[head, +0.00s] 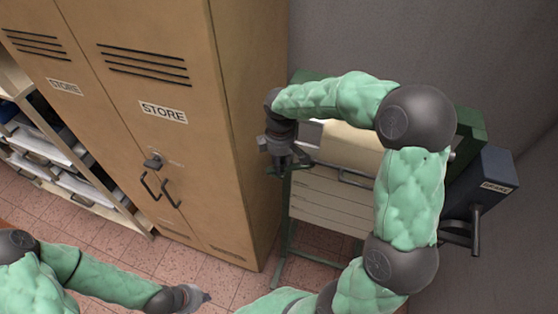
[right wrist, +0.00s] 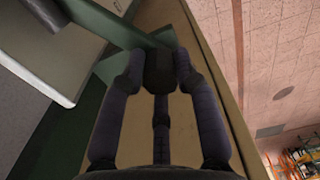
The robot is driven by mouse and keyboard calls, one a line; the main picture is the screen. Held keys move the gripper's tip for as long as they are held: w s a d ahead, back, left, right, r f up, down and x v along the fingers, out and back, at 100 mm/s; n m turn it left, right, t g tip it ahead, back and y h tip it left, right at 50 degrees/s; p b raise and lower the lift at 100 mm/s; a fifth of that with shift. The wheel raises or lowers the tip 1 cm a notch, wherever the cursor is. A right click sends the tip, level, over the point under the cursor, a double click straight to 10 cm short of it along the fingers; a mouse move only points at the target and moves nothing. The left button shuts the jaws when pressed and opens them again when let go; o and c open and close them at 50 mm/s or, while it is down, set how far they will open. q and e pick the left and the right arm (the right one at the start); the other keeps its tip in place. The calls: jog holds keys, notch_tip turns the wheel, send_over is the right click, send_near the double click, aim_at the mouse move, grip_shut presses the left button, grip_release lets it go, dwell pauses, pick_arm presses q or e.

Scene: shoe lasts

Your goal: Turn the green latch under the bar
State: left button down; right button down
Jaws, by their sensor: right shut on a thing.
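A green latch (right wrist: 152,40) shows in the right wrist view as a flat dark green strip, and its end lies at my right gripper (right wrist: 160,68). The right gripper is shut on this end; the fingertips hide part of it. In the head view my right gripper (head: 286,158) is at the left front edge of a pale panelled unit in a green frame (head: 288,232). A grey bar (head: 355,179) runs across the unit's front, partly behind my arm. My left gripper (head: 192,298) is low in the head view, away from the unit; its fingers are too small to read.
A tall tan STORE cabinet (head: 165,75) with a lock and handles stands close to the left of my right gripper. A shelf with papers (head: 50,150) is at far left. A dark box with a lever (head: 488,180) is at right. Tiled floor shows between.

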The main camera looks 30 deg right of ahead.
aim_at(282, 162)
jog(key=shift+s+f, duration=0.25)
jog(key=shift+s, duration=0.05)
jog(key=c, duration=0.9)
grip_release()
jog(key=shift+d, duration=0.1)
jog(key=shift+c, duration=0.2)
jog(key=shift+d+r, duration=0.15)
jog(key=shift+d, duration=0.05)
jog(key=shift+w+a+r, duration=0.15)
jog(key=shift+r, duration=0.25)
notch_tip(282, 162, up, 11)
